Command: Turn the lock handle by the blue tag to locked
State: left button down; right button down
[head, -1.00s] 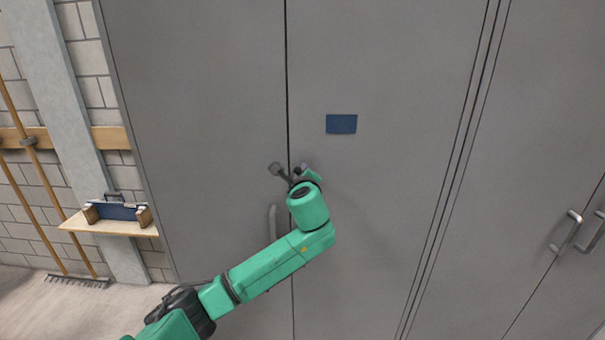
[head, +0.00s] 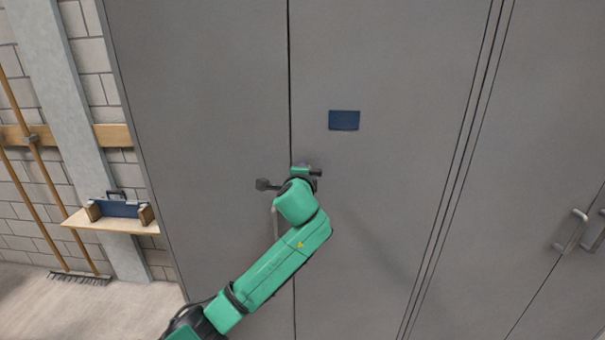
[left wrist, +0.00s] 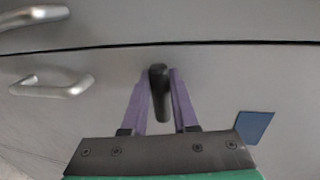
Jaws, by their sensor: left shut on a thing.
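The lock handle (left wrist: 160,97) is a short dark lever on the grey cabinet door, close to the door seam. In the left wrist view it lies between the two purple fingers of my left gripper (left wrist: 160,106), which is shut on it. The lever's long side runs across the seam's direction. In the head view my left gripper (head: 304,173) covers most of the handle, beside the seam and below the blue tag (head: 343,120). The tag also shows at the lower right of the left wrist view (left wrist: 253,125). My right gripper is not in view.
A silver pull handle (head: 275,222) is just below my wrist, left of the seam; two pull handles show in the left wrist view (left wrist: 52,86). More pulls (head: 571,232) are at far right. A small wooden shelf (head: 108,222) and a rake (head: 78,277) stand left.

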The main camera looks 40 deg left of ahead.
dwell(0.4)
pick_arm(q)
jog(key=c, duration=0.7)
grip_release()
jog(key=b+v, duration=0.3)
jog(key=v, duration=1.1)
jog(key=shift+s+d, duration=0.15)
jog(key=shift+s, duration=0.1)
